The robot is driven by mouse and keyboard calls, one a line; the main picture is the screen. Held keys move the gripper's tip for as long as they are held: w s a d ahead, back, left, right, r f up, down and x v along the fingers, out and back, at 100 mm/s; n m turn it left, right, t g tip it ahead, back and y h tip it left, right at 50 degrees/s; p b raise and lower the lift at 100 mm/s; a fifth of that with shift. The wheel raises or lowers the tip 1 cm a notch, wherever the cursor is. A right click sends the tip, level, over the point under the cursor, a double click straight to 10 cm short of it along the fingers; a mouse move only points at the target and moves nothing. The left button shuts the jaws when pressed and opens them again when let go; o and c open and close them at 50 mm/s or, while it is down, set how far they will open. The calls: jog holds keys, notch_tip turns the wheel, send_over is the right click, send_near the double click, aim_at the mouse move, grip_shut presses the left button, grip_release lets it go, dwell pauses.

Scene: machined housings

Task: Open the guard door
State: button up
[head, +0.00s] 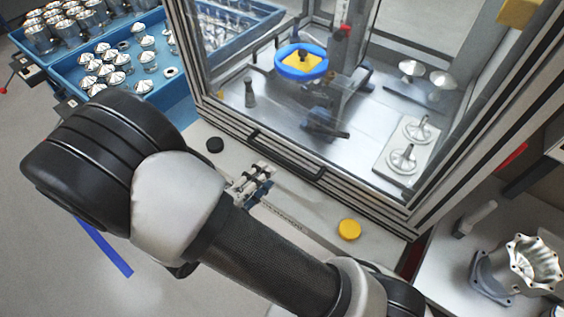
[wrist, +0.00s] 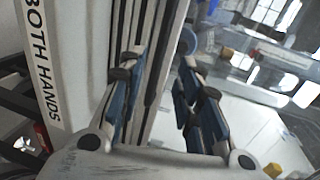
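The guard door (head: 228,113) is a clear panel in an aluminium frame on the front of the machine enclosure, and it looks shut. A black bar handle (head: 285,156) runs along its lower frame. My gripper (head: 258,180) is in front of the door, just below the handle in the head view, and looks apart from it. In the wrist view my gripper (wrist: 165,80) has its two blue-padded fingers spread, with striped aluminium frame (wrist: 160,85) behind the gap. I cannot make out the handle clearly there.
A ledge with a black button (head: 215,145) and a yellow button (head: 349,229) lies below the door. Blue trays (head: 180,112) of metal parts are at left. A machined housing (head: 533,262) stands at right. Inside are a blue-ringed fixture (head: 291,72) and a white plate (head: 388,160).

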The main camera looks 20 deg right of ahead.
aim_at(280, 162)
jog(key=b+x, duration=0.2)
jog(key=x, duration=0.7)
jog(key=shift+c, duration=0.4)
grip_shut()
